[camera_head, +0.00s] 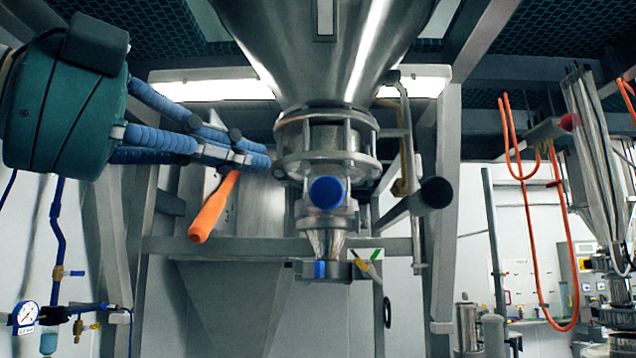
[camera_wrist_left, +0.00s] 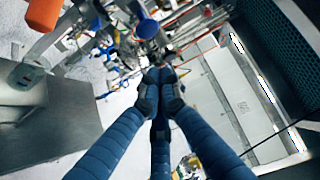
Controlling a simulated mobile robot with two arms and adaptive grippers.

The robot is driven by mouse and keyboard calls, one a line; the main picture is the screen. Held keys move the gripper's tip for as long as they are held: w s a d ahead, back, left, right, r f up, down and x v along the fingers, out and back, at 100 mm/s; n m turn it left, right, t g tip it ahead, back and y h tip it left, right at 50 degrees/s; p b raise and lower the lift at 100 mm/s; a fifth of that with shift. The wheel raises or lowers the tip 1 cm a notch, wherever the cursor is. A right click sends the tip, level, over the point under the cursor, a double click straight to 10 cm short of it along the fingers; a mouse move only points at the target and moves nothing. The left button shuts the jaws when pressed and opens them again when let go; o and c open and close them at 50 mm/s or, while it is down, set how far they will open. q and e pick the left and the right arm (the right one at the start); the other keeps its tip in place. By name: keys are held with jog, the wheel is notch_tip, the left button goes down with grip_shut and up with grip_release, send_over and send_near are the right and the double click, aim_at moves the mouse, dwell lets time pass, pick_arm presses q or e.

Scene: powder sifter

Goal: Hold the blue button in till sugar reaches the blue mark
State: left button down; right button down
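The round blue button (camera_head: 327,193) is on the front of the metal valve body below the big steel hopper (camera_head: 318,45). It appears as a blue disc in the left wrist view (camera_wrist_left: 148,28), just beyond my fingertips. My left gripper (camera_head: 262,160) comes in from the left with its blue fingers drawn together. In the left wrist view the fingertips (camera_wrist_left: 160,80) meet with nothing seen between them. In the head view they are left of and above the button, apart from it. A small blue patch (camera_head: 320,269) is at the lower outlet. I see no sugar. My right gripper is out of view.
An orange handle (camera_head: 213,207) hangs just below my left fingers. A black-ended bar (camera_head: 436,192) sticks out right of the button. A steel frame post (camera_head: 447,200) stands right of the hopper. Orange hoses (camera_head: 540,250) hang farther right. The space directly in front of the button looks clear.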

pick_arm(q)
jog(key=shift+d, duration=0.1)
jog(key=p, duration=0.8)
send_near(342, 189)
jog(key=x, duration=0.4)
jog(key=shift+s+d+r, duration=0.1)
jog(key=shift+d+r, duration=0.2)
jog(key=shift+d, duration=0.1)
jog(key=shift+w+a+f, duration=0.2)
jog(key=shift+w, duration=0.25)
jog(key=shift+d, duration=0.15)
